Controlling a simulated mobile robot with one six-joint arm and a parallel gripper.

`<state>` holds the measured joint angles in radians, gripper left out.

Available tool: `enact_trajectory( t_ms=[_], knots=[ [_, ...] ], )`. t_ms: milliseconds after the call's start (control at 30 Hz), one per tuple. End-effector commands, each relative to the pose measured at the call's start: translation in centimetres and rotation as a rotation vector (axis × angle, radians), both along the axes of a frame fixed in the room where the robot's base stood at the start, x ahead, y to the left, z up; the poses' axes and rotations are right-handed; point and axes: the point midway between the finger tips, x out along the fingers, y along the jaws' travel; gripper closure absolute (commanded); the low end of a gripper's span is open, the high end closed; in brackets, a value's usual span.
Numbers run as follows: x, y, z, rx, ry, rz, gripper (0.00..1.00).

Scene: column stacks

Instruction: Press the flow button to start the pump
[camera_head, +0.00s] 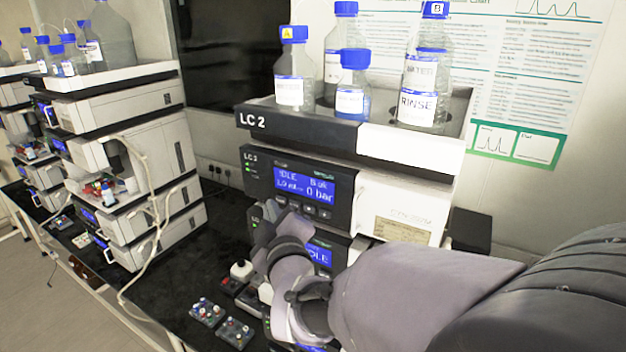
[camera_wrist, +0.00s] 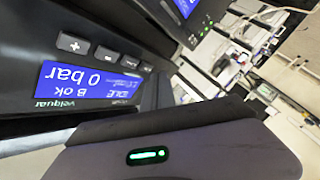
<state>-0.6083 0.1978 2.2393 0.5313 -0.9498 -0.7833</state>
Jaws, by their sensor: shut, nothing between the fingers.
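The LC 2 pump module (camera_head: 355,200) has a dark front with a lit blue display (camera_head: 303,186) that reads IDLE, B ok and 0 bar. A row of small buttons (camera_head: 293,204) sits under the display. In the wrist view the display (camera_wrist: 85,80) is upside down, and the button row (camera_wrist: 105,54) includes one with a plus sign. I cannot read which is the flow button. My gripper (camera_head: 259,226) is shut and empty, just below and left of the button row. Its dark body (camera_wrist: 175,135) fills the lower wrist view; its tips are hard to make out.
Capped solvent bottles (camera_head: 417,90) stand in the tray (camera_head: 365,137) on top of the stack. A lower module's display (camera_head: 320,255) is partly behind my arm. Small vial racks (camera_head: 207,312) lie on the black bench (camera_head: 175,290). Another stack (camera_head: 130,160) stands to the left.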

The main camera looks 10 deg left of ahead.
Motion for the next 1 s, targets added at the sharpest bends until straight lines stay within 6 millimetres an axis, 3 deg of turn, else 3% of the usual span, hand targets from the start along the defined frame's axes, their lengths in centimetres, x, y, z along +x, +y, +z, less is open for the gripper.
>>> enact_trajectory(
  t_ms=[1000],
  knots=[
    [1.15, -0.49, -0.08, 0.001, 0.001, -0.001, 1.0]
  ],
)
